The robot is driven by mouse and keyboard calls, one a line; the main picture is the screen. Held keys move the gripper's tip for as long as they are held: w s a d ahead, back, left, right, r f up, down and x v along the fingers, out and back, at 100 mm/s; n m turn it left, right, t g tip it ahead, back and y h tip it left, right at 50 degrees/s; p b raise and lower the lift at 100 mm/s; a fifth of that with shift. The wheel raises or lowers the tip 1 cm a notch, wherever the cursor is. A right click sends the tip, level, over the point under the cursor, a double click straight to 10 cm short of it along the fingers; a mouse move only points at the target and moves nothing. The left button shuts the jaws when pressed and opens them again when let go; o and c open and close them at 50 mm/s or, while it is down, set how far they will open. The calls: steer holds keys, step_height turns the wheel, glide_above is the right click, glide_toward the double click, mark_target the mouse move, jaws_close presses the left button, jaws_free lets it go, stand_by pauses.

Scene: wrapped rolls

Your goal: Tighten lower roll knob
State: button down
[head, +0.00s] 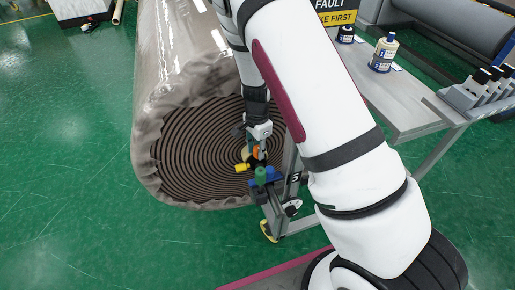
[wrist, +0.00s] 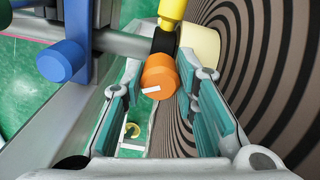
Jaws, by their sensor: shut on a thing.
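An orange knob (wrist: 160,82) with a small white mark sits between my gripper's teal-padded fingers in the wrist view. My gripper (wrist: 163,76) is shut on this knob at the fingertips. A black collar (wrist: 164,42) is just behind the knob, with a yellow knob (wrist: 173,9) above it. In the head view my gripper (head: 258,146) is at the stand beside the wrapped roll's spiral end, and the orange knob (head: 256,153) shows only as a small patch. The large wrapped roll (head: 165,95) has a brown-and-black spiral face. I cannot tell how tight the knob is.
A blue knob (wrist: 60,61) stands left of my fingers. A cream core end (wrist: 201,44) and the spiral face (wrist: 265,75) are close on the right. A grey table (head: 400,105) with spools stands right; green floor (head: 60,130) is open left.

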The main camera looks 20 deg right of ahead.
mark_target(258, 148)
steer(key=c, duration=1.3)
jaws_free()
step_height(258, 148, up, 12)
steer(key=shift+r, duration=0.1)
